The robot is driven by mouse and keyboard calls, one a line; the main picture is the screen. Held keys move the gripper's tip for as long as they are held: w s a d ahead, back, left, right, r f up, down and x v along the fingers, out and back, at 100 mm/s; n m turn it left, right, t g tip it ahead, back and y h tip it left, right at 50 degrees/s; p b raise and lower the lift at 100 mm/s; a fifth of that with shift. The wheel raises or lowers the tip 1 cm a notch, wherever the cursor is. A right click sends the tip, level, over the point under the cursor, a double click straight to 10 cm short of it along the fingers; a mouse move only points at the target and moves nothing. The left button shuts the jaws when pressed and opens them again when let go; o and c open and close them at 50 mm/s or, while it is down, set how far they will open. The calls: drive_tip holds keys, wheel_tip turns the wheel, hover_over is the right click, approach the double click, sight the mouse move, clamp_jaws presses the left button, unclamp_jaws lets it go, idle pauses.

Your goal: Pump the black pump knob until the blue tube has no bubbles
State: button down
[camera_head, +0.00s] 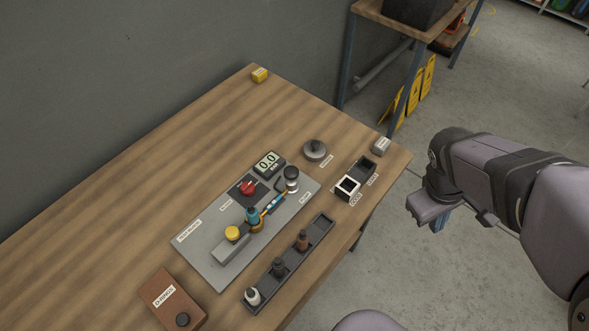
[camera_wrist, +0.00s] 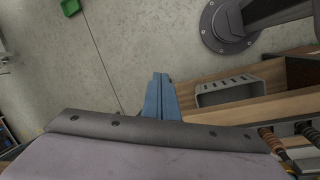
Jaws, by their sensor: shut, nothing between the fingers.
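A grey panel (camera_head: 208,262) lies on the wooden table. A short bright blue tube (camera_head: 273,203) runs slantwise on it, between a blue-topped fitting (camera_head: 252,214) and a clear jar with a dark cap (camera_head: 291,173). The tube is too small here to tell whether it holds bubbles. I cannot tell for sure which dark part is the black pump knob; the jar's dark cap is one candidate. My gripper (camera_head: 438,225) hangs right of the table, over the floor, well apart from the panel. Its blue fingers (camera_wrist: 161,77) are shut and empty.
The panel also bears a red knob (camera_head: 247,188), a yellow knob (camera_head: 232,233) and a display (camera_head: 268,163) reading 0.0. A dark tray (camera_head: 291,263) holds three small bottles. A brown box (camera_head: 165,294) with a black button is at the front. The table's back left is mostly clear.

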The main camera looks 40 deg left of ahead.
drive_tip(key=w+a+r+n+t, duration=0.1)
drive_tip(key=a+r+n+t, duration=0.1)
drive_tip(key=a+n, duration=0.65)
wheel_tip(320, 180, up, 5)
drive_tip(key=n+t+y, duration=0.4)
drive_tip(key=n+t, duration=0.1)
drive_tip(key=n, duration=0.2)
hover_over(288, 174)
drive_tip(key=shift+r, duration=0.1)
wheel_tip(288, 174, down, 6)
drive_tip(key=b, duration=0.5)
drive_tip(key=shift+b, duration=0.35)
drive_tip(key=shift+f+b, duration=0.8)
drive_tip(key=shift+f, duration=0.6)
